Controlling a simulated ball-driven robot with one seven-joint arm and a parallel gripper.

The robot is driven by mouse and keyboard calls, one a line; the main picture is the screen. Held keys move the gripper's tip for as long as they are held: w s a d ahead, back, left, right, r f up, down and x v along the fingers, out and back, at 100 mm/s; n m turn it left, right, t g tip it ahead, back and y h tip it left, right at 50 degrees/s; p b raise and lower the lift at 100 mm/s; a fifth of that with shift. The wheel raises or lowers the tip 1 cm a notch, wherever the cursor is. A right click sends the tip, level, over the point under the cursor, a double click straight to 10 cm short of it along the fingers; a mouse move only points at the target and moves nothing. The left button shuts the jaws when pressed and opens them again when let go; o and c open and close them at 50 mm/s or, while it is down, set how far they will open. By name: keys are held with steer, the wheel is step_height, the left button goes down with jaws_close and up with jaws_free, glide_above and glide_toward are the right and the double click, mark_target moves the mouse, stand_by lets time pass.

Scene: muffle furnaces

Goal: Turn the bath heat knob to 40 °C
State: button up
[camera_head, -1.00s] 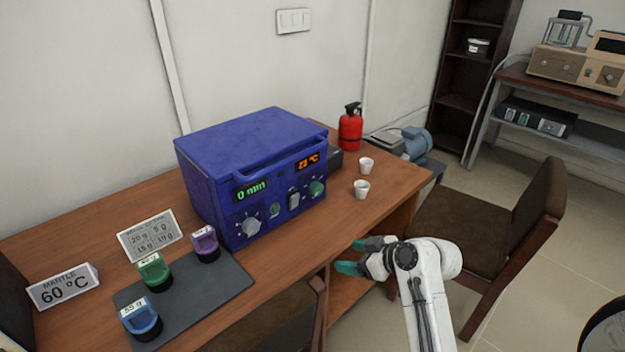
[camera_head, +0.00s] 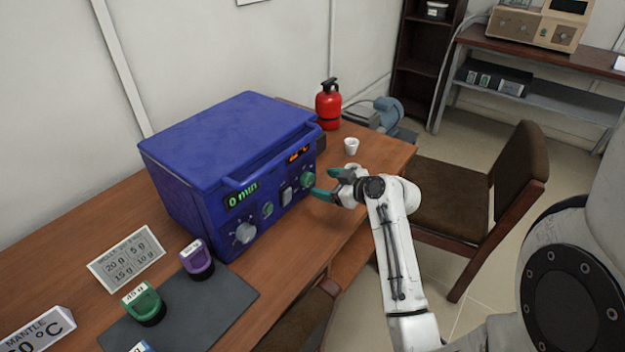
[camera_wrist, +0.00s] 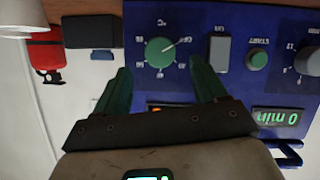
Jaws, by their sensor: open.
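The blue bath unit (camera_head: 225,150) stands on the wooden desk. Its heat knob (camera_head: 308,180) is green and sits at the right end of the front panel. In the upside-down wrist view the heat knob (camera_wrist: 160,51) has a °C dial around it, and its white pointer line aims up and right in the picture; the dial numbers are too small to read surely. My gripper (camera_head: 328,184) is open in front of the knob. In the wrist view its green fingers (camera_wrist: 160,80) stand either side of the knob, apart from it. The orange display (camera_head: 298,155) is unclear.
A grey switch (camera_wrist: 220,50) and a green start button (camera_wrist: 258,59) lie beside the heat knob. A grey timer knob (camera_head: 245,233) is further left. White cups (camera_head: 351,146) and a red extinguisher (camera_head: 328,104) stand to the right. Labelled weights (camera_head: 197,262) sit on a dark mat.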

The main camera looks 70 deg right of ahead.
mark_target(311, 180)
steer(key=shift+x, duration=2.65)
steer(key=c, duration=1.1)
steer(key=shift+o, duration=0.2)
